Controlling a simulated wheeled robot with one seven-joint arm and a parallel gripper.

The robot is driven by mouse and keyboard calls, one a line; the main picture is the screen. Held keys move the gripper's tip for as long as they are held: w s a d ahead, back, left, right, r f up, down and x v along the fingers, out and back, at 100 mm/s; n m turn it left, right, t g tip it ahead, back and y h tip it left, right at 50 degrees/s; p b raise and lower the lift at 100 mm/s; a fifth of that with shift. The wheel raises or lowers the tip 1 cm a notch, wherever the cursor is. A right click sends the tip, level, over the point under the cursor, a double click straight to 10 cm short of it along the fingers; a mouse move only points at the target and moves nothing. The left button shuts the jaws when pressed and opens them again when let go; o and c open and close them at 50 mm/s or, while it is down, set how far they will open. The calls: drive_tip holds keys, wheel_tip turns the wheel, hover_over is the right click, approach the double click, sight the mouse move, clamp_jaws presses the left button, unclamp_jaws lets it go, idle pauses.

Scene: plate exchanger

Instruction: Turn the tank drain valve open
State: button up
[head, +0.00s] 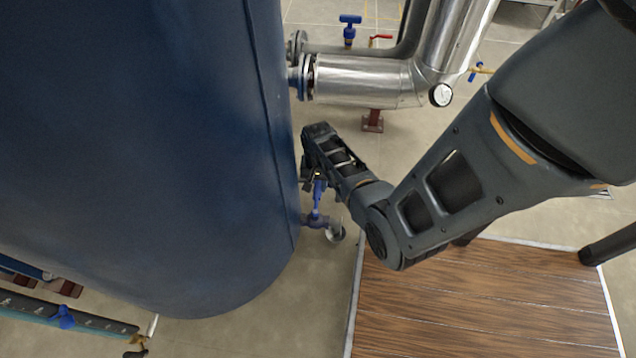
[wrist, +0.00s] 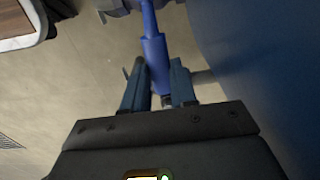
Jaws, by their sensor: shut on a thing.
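The tank drain valve (head: 316,219) is a small blue valve low on the right side of the big blue tank (head: 150,140). Its blue lever handle (head: 319,192) points up toward my gripper (head: 311,178) in the head view. In the wrist view the blue handle (wrist: 153,50) runs down from the valve body at the top edge. My gripper (wrist: 158,75) has one dark finger on each side of the handle and is shut on its end. The fingertips are small and partly hidden by the arm in the head view.
A silver insulated pipe (head: 365,82) with a gauge (head: 441,95) stands behind the gripper. Another blue valve handle (head: 349,30) and a red one (head: 380,38) are above it. A wood-patterned platform (head: 480,300) lies at the lower right. The tank wall is close on the left.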

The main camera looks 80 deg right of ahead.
clamp_jaws()
drive_tip(key=shift+s+a+m+p, duration=1.35)
drive_tip(key=shift+m+p, duration=0.8)
drive_tip(key=shift+m, duration=0.85)
drive_tip(key=shift+s+a+m+p, duration=1.3)
drive_tip(key=shift+m+p, duration=0.85)
drive_tip(key=shift+m, duration=0.85)
drive_tip(key=shift+s+a+m+p, duration=1.05)
drive_tip(key=shift+s+m+p, duration=0.8)
drive_tip(key=shift+m, duration=1.15)
drive_tip(key=shift+w+p, duration=0.3)
drive_tip(key=shift+o, duration=2.4)
unclamp_jaws()
drive_tip(key=shift+o, duration=1.2)
